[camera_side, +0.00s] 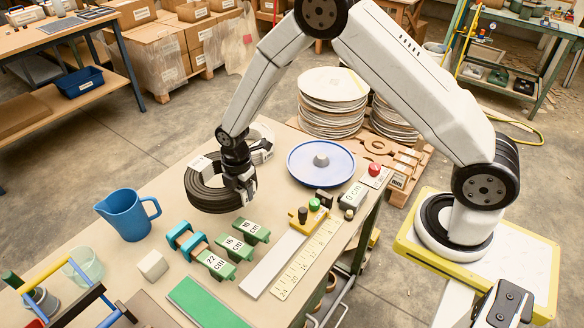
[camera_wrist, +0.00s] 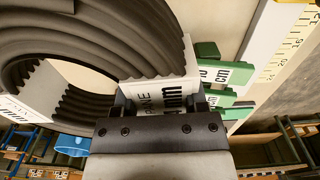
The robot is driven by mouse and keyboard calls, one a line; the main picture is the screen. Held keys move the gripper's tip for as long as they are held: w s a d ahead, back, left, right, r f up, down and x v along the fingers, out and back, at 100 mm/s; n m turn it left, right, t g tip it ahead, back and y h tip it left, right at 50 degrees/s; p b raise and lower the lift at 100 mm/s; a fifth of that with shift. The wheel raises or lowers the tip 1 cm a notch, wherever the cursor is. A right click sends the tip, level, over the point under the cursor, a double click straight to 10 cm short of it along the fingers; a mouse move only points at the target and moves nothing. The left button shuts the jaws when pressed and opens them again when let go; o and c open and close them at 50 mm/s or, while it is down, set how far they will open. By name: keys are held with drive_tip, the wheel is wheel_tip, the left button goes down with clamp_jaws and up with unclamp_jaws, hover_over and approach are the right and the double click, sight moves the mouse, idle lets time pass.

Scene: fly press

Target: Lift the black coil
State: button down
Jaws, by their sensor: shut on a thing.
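The black coil (camera_side: 203,190) is a thick ribbed ring with white label bands. In the side view it is at my gripper (camera_side: 241,184), over the far part of the workbench (camera_side: 150,205). My gripper is shut on one side of the coil, at a white label band. In the wrist view the coil (camera_wrist: 130,40) fills the upper left, and its printed label (camera_wrist: 165,92) sits at my gripper (camera_wrist: 165,108). My gripper partly hides the coil's right side in the side view. I cannot tell exactly how high the coil is above the bench.
A blue jug (camera_side: 128,214) stands left of the coil. Green blocks marked in cm (camera_side: 216,264) lie in front. A blue round plate (camera_side: 321,164) is to the right. A ruler (camera_side: 306,259), a grey strip (camera_side: 272,264) and a red button (camera_side: 374,170) are along the right side.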

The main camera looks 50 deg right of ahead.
drive_tip(key=s+d+r, duration=0.1)
drive_tip(key=s+r, duration=0.4)
drive_tip(key=s, duration=0.5)
drive_tip(key=shift+r, duration=0.2)
